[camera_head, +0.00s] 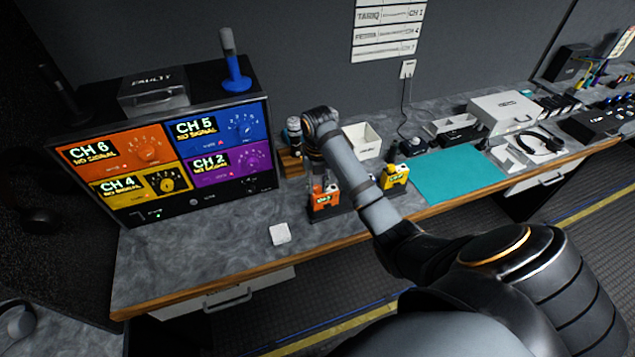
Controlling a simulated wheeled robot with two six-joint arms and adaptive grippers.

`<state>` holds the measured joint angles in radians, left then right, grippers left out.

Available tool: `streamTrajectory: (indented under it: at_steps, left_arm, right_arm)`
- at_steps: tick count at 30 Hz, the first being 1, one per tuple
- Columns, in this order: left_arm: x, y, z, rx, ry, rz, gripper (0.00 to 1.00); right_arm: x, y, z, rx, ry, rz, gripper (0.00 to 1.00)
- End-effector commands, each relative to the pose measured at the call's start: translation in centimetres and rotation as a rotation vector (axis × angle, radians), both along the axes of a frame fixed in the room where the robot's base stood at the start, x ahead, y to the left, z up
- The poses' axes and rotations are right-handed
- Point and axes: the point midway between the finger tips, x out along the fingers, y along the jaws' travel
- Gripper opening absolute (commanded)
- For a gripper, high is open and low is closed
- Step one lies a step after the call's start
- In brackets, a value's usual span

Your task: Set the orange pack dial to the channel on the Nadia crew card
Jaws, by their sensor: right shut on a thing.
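The orange pack (325,201) stands upright in a dark holder near the desk's front edge, with a small lit display too small to read surely. My right gripper (319,181) points down onto its top and is shut there, apparently on the dial; fingers and dial are small and partly hidden by my arm. On the wall sheet (389,30), rows for Tariq with CH 1 and another name can be read; the name in the lowest row is unclear. I cannot make out Nadia's name. My left gripper is not in view.
A receiver unit (194,203) at left shows orange CH 6, blue CH 5, yellow CH 4 and purple CH 2 panels. A yellow pack (396,176) stands right of my forearm. A white bin (361,140) is behind, and a teal mat (458,176) lies to the right.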

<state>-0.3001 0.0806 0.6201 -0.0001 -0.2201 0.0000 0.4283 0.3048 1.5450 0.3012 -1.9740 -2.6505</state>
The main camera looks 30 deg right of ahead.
Motion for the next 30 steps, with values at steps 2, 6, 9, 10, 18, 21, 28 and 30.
streamTrajectory:
  at_steps: [2, 6, 9, 10, 18, 21, 28, 30]
  left_arm:
    - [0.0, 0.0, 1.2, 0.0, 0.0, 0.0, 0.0]
    - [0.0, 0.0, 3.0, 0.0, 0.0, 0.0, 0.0]
    - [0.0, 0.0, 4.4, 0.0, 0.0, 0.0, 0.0]
    - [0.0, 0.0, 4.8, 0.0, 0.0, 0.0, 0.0]
    - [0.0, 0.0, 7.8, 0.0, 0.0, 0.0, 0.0]
    - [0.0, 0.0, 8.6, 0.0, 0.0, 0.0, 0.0]
    - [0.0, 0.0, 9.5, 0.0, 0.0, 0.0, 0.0]
    - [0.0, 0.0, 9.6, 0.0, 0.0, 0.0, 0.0]
  right_arm:
    - [-0.1, 0.1, 0.4, 0.002, 0.003, -0.041, 0.0]
    - [-0.1, 0.1, 0.6, 0.001, 0.005, -0.148, 0.0]
    - [-0.1, 0.1, 0.6, 0.001, 0.005, -0.241, 0.0]
    - [-0.1, 0.1, 0.6, 0.0, 0.004, -0.269, 0.0]
    - [-0.1, 0.1, 0.5, 0.0, 0.003, -0.526, 0.0]
    - [-0.1, 0.1, 0.4, 0.0, 0.003, -0.621, 0.0]
    - [0.0, 0.1, 0.1, 0.0, 0.001, -0.84, 0.0]
    - [0.0, 0.1, 0.1, 0.0, 0.001, -0.906, 0.0]
